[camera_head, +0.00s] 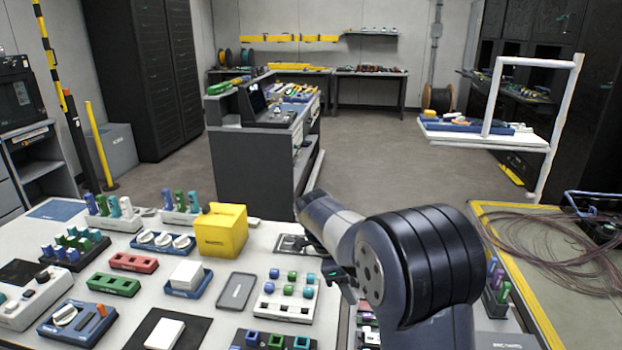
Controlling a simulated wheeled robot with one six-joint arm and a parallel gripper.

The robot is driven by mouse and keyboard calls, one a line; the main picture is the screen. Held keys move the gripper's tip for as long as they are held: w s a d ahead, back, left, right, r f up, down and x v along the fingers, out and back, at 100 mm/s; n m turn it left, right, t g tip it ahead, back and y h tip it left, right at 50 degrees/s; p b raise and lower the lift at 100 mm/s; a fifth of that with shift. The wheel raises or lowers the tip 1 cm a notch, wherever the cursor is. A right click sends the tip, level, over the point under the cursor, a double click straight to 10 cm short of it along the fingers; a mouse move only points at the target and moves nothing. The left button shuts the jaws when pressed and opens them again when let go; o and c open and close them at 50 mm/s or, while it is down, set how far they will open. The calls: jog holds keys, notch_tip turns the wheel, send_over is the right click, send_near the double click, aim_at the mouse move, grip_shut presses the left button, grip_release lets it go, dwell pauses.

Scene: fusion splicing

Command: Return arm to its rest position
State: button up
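My arm (420,262) rises from the lower right of the head view, above the right part of the white worktable (240,268). Its forearm reaches away toward the picture's middle. The end of the arm, near the dark links by the table's far right edge, is mostly hidden behind the arm's own joint housing. I cannot make out the gripper's fingertips or anything held in them.
A yellow box (221,230) stands at the table's far edge, left of my arm. Red (133,262) and green (113,285) holders and several coloured parts crowd the table. A grey console desk (262,160) stands beyond. Coiled brown cable (550,235) lies right.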

aim_at(364, 315)
jog(key=x, duration=0.7)
jog(key=shift+w+d, duration=0.1)
jog(key=shift+d+f, duration=0.1)
jog(key=shift+d, duration=0.1)
jog(key=shift+r+p, duration=1.4)
jog(key=shift+r, duration=0.45)
